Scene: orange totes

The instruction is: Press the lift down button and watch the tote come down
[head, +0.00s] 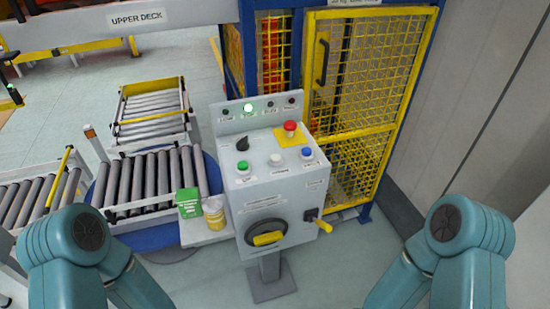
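A grey control box (278,190) stands on a post in the middle of the head view. Its sloped top has a green button (243,165), a white button (276,160) and a blue button (307,152) in a row. A red mushroom button (290,126) on a yellow plate and a black knob (242,143) sit behind them. The labels are too small to read, so I cannot tell which is lift down. No tote is clearly visible; something orange (271,48) shows behind the cage mesh. My teal arms enter at both lower sides; neither gripper is in view.
A yellow mesh cage (360,100) stands behind the box. A green box (189,202) and a yellow tub (214,212) sit on a shelf at the box's left.

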